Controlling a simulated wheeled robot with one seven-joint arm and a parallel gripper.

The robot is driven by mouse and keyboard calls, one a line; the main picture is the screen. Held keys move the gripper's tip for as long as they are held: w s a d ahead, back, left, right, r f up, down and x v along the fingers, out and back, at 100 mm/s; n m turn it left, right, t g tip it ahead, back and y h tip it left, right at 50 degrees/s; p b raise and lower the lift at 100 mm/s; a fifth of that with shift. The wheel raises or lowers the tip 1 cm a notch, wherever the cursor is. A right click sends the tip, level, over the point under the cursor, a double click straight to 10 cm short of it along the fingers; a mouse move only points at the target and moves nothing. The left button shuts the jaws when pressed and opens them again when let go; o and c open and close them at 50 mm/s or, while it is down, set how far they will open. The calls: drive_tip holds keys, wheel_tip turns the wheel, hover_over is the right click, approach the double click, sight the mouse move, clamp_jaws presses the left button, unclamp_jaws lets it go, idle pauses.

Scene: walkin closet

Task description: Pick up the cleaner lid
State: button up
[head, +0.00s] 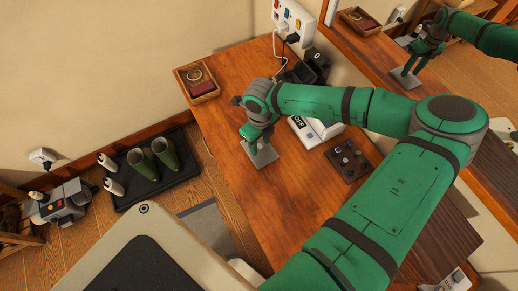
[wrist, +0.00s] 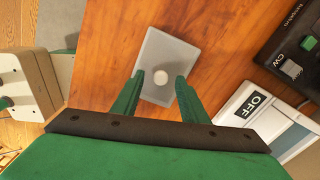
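My gripper (wrist: 160,80) is open, pointing down at the lid. Its two green fingers show on either side of the knob, with a gap on each side. I cannot tell how far the fingertips are above the plate. In the head view my gripper (head: 262,140) partly hides the lid.
The wooden counter (head: 225,115) has a wooden tray (head: 197,82) at the back. A white device marked OFF (wrist: 255,108) and a dark control panel (head: 349,160) stand right of the lid. A mirror is on the right.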

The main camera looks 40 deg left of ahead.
drive_tip(key=shift+w, duration=0.1)
clamp_jaws()
